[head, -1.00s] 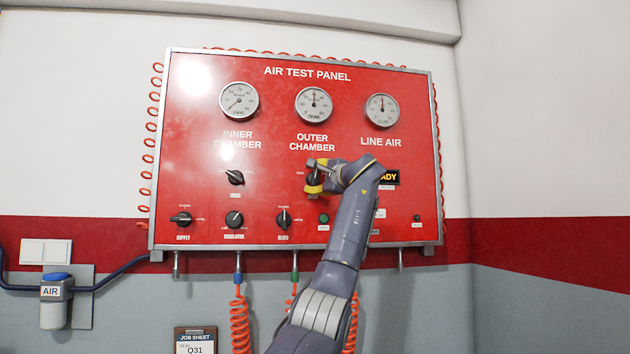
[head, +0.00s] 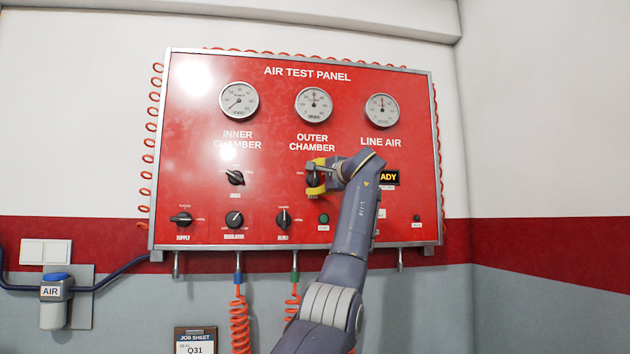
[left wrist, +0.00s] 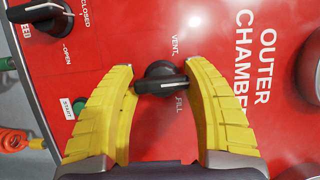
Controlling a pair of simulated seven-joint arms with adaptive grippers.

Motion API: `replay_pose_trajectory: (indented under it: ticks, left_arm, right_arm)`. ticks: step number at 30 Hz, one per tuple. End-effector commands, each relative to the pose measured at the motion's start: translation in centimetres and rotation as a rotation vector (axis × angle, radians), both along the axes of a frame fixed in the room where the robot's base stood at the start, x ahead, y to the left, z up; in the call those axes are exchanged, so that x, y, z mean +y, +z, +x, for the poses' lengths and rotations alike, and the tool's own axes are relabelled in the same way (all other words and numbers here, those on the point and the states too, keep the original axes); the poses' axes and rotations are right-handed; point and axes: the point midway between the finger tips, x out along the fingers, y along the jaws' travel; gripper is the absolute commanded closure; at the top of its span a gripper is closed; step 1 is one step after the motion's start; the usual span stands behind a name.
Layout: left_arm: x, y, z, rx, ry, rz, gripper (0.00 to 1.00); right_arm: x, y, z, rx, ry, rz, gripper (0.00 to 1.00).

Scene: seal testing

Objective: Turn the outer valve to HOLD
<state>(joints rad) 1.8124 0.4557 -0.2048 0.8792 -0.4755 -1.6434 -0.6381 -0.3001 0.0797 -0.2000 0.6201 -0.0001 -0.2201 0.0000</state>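The outer valve (left wrist: 160,77) is a black knob with a bar handle and a white pointer line, under the OUTER CHAMBER lettering. In the left wrist view, which shows the panel turned sideways, VENT and FILL are printed on either side of it. Its line points toward the OUTER CHAMBER lettering, midway between those words. No HOLD word is readable; a finger covers that spot. My left gripper (left wrist: 162,78) has its yellow fingers against both ends of the handle, shut on it. In the head view the left gripper (head: 317,177) partly covers the knob. My right gripper is not in view.
The red panel (head: 200,100) carries three gauges, including the outer chamber gauge (head: 314,104). The inner valve (head: 235,177), bleed knob (head: 283,219) and green start button (head: 324,218) are near. Orange hoses (head: 240,320) hang below.

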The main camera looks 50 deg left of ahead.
Motion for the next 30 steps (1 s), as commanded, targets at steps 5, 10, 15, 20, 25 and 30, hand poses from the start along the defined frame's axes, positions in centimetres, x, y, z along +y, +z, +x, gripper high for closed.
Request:
replay_pose_trajectory:
  ticks: [5,10,15,20,25,30]
  left_arm:
    - [0.1,0.0,0.0,-0.001,0.000,0.000,0.29]
    - [0.0,0.0,0.0,-0.002,-0.002,0.001,0.24]
    - [-0.2,0.1,0.0,-0.002,-0.003,0.002,0.24]
    - [-1.6,0.1,-0.1,-0.005,-0.005,0.003,0.24]
    - [-4.4,0.1,-0.4,-0.005,-0.006,0.003,0.24]
    - [-7.4,0.1,-0.9,-0.005,-0.006,0.003,0.24]
  right_arm:
    - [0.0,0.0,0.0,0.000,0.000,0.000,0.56]
    - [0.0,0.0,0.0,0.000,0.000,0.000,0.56]
    - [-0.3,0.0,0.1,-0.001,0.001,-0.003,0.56]
    - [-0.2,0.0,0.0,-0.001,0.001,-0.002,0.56]
    - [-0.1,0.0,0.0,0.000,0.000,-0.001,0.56]
    - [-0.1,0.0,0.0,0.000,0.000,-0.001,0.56]
